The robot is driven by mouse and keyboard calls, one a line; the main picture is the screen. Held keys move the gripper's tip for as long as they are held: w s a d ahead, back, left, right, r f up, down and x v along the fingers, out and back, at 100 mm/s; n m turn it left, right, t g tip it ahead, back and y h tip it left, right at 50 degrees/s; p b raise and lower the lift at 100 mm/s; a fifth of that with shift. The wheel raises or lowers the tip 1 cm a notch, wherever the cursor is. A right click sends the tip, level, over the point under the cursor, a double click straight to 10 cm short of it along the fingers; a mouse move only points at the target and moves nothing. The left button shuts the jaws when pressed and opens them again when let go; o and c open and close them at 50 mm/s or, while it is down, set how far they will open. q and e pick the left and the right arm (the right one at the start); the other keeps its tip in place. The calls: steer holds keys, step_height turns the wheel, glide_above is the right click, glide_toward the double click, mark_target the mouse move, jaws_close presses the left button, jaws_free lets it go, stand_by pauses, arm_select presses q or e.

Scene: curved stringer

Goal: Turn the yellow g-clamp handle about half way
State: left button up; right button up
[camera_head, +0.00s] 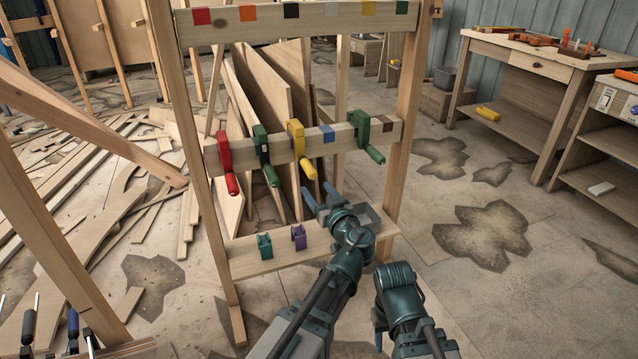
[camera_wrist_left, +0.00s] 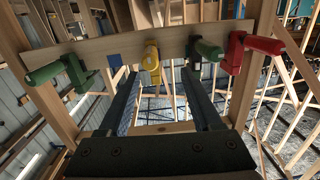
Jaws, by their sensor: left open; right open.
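The yellow g-clamp (camera_head: 295,134) hangs on the middle rail of a wooden frame. Its handle (camera_head: 309,167) slants down toward me. My left gripper (camera_head: 319,194) is open and empty just below the handle's end. In the left wrist view, the yellow clamp (camera_wrist_left: 152,62) shows ahead, between the lines of the two open fingers (camera_wrist_left: 158,88), apart from both. My right gripper (camera_head: 379,328) is low at the bottom centre, away from the clamps; its fingers are mostly hidden by its own wrist.
On the same rail hang a red clamp (camera_head: 226,162), a dark green clamp (camera_head: 263,152) and a larger green clamp (camera_head: 367,136). Teal (camera_head: 265,245) and purple (camera_head: 298,237) clamps sit on the lower board.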

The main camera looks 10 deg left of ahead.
mark_target(306, 165)
arm_select(q)
steer(key=shift+w+d+f+t, duration=0.15)
steer(key=shift+w+d+t, duration=0.35)
steer(key=shift+w, duration=0.05)
steer(key=x, duration=1.3)
steer(key=shift+w+a+f, duration=0.1)
steer(key=shift+w+f, duration=0.05)
steer(key=shift+w, duration=0.2)
jaws_close()
